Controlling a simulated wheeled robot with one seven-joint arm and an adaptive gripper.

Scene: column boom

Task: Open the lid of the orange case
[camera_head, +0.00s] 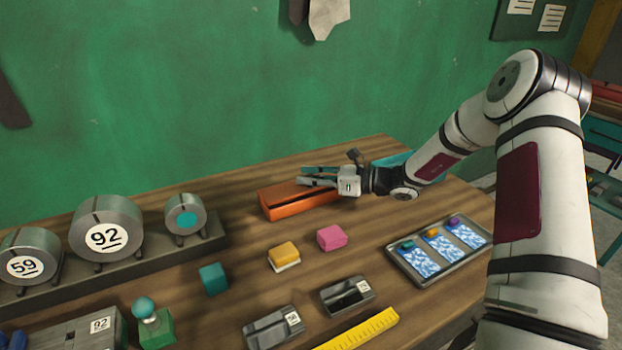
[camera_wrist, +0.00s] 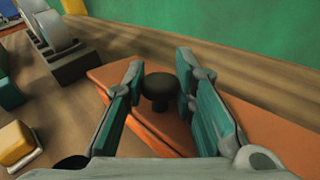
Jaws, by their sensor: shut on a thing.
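The orange case (camera_head: 285,204) lies on the wooden table near the green wall. Its lid (camera_wrist: 254,138) looks down on the case, though part of it is hidden by my gripper. A round black knob (camera_wrist: 158,88) stands up from the lid in the wrist view. My gripper (camera_head: 303,175) reaches over the case from the right in the head view. The knob is hidden in the head view.
Metal cylinders (camera_head: 105,226) sit on a rack at the left. A yellow block (camera_head: 284,253), a pink block (camera_head: 331,237) and a teal cube (camera_head: 213,278) stand in front of the case. A tray (camera_head: 395,259) with cards lies to the right. The green wall (camera_head: 200,90) is close behind.

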